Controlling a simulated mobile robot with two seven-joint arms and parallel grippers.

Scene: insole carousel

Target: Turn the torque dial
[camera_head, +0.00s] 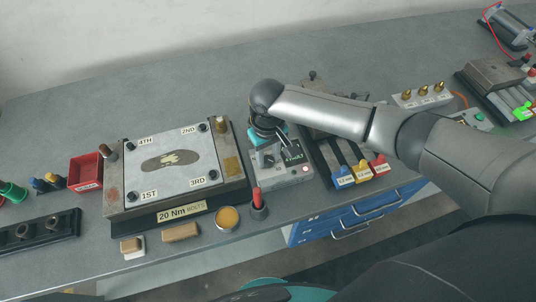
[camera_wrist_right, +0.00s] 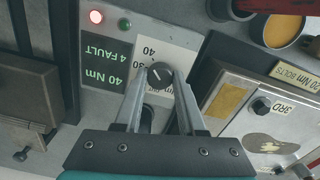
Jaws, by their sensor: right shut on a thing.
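The torque dial (camera_wrist_right: 160,74) is a small black knob with a white pointer line on a pale scale. The numbers 40 and 30 show beside it; the rest of the scale is partly hidden by my fingers. My right gripper (camera_wrist_right: 159,83) is shut on the dial, one finger on each side. In the head view, the grey control box (camera_head: 270,184) sits under my right gripper (camera_head: 268,150). Its dark display (camera_wrist_right: 103,72) reads "40 Nm" and "4 FAULT" in green. A red lamp (camera_wrist_right: 95,17) glows beside a green lamp (camera_wrist_right: 124,24). My left gripper is out of view.
Left of the box stands a plate fixture (camera_head: 118,217) labelled "20 Nm BOLTS", with four marked corner bolts. A red-handled tool (camera_head: 258,198) and a yellow round tin (camera_head: 227,217) are close in front. Open bench lies behind.

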